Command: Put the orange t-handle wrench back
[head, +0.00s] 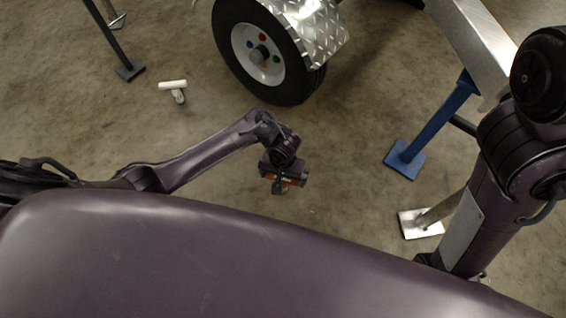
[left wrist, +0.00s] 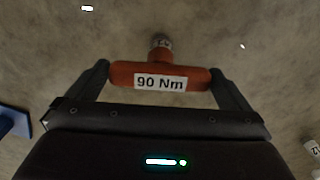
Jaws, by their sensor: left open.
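The orange t-handle wrench shows in the left wrist view (left wrist: 188,76) with a white "90 Nm" label on its crossbar. Its shaft end, with a pale grey marked socket, points away from me. My left gripper (left wrist: 160,85) is open, with one finger at each end of the crossbar; whether they touch it I cannot tell. In the head view the left gripper (head: 284,185) is over the floor below the wheel, with a little orange showing at it. My right arm is at the right, but its gripper is out of view.
A white t-handle wrench (head: 173,86) is on the floor at the left. A trailer wheel (head: 262,55) with coloured nuts stands at the top under a diamond-plate fender (head: 312,28). A blue trailer leg (head: 430,130) and a metal foot plate (head: 420,224) are at the right. Concrete floor lies between.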

